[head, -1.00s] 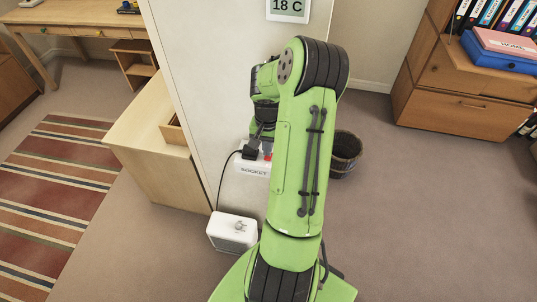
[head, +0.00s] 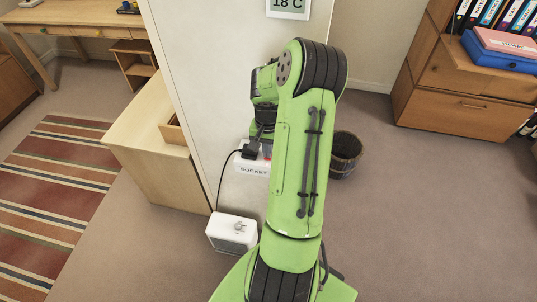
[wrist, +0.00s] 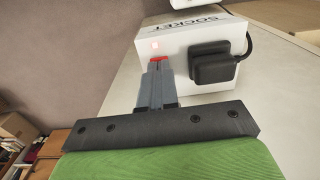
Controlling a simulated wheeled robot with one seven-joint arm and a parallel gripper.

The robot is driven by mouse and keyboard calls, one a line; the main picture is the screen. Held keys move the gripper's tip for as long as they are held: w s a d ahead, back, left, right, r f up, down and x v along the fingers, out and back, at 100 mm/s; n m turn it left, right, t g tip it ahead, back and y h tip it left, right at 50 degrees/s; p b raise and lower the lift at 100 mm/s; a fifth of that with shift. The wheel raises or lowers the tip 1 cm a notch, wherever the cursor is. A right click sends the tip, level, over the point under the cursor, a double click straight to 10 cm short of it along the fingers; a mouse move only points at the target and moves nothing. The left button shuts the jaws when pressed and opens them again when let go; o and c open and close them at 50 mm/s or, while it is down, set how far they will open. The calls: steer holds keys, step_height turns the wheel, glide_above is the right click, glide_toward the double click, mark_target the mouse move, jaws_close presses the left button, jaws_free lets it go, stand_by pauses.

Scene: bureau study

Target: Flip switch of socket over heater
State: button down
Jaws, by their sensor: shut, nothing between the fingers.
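The white socket (head: 252,169), labelled SOCKET, is on the wall panel above the white heater (head: 232,231). The red switch (wrist: 159,59) shows just beyond my fingertips. My gripper (wrist: 158,66) is shut and empty, its tips at the switch; whether they touch it I cannot tell. In the head view my arm hides part of the socket, and the black plug (head: 250,151) shows at its left.
A thermostat display (head: 287,7) reading 18 C is higher on the wall panel. A wooden cabinet (head: 160,165) with an open drawer stands left of the panel. A dark bin (head: 345,153) stands right of my arm. The floor at right is clear.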

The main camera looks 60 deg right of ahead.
steer(key=shift+f+b, duration=0.3)
steer(key=shift+f, duration=0.1)
steer(key=shift+r, duration=0.1)
step_height(320, 180, up, 7)
steer(key=p, duration=0.5)
steer(key=shift+p, duration=0.4)
